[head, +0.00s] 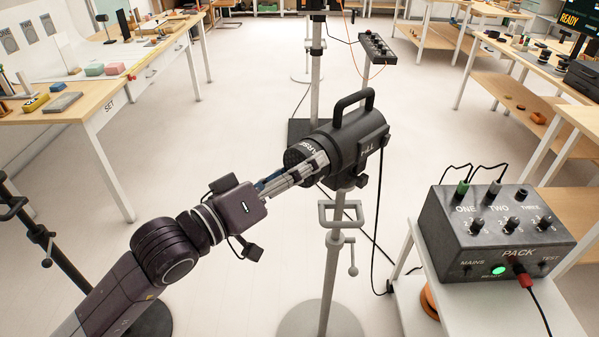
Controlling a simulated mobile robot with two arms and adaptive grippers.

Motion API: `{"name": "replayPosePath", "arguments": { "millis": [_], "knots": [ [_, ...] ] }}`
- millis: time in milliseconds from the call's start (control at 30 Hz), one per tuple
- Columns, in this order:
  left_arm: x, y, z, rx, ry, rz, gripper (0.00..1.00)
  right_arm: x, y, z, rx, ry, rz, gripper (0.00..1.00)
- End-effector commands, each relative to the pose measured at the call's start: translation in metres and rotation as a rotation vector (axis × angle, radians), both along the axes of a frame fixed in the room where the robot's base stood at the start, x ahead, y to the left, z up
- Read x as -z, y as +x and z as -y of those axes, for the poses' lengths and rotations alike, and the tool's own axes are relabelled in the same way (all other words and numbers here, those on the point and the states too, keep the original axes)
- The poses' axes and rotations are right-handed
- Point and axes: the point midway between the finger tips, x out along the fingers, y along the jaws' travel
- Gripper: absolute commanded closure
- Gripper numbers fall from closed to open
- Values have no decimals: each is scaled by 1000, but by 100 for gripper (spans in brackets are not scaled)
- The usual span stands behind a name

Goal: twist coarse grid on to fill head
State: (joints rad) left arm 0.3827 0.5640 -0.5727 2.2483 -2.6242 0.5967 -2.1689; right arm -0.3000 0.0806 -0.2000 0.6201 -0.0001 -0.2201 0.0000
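The fill head (350,143) is a black cylinder with a top handle, marked FILL on its side, mounted on a grey stand. The coarse grid (296,153), a dark round piece with partly covered pale lettering, is at the head's left-facing front end. It looks in line with the head and against it; whether it is locked on cannot be told. My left gripper (314,166) reaches in from the lower left, its fingers closed on the grid's rim and covering part of it. My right gripper is out of view.
A power pack (497,232) with a lit green button and plugged cables sits on a white stand at the right. A black cable hangs behind the head's stand. A prop table (100,112) is at the left, shelves (520,95) at the right.

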Motion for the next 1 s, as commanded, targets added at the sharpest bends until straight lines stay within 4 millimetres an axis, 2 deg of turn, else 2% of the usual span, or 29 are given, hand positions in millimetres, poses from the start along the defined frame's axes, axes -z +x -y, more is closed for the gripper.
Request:
{"name": "replayPosePath", "arguments": {
  "millis": [400, 900, 933, 1000],
  "knots": [
    [2, 1, -1, 1, 89, 89, 72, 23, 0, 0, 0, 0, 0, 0],
    [0, 1, 0, 2, 104, 103, 72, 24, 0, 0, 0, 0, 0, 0],
    [0, 1, 0, 2, 104, 103, 42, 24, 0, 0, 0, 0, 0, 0],
    [0, 1, 0, 2, 104, 103, 34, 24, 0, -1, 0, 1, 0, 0]
  ]
}}
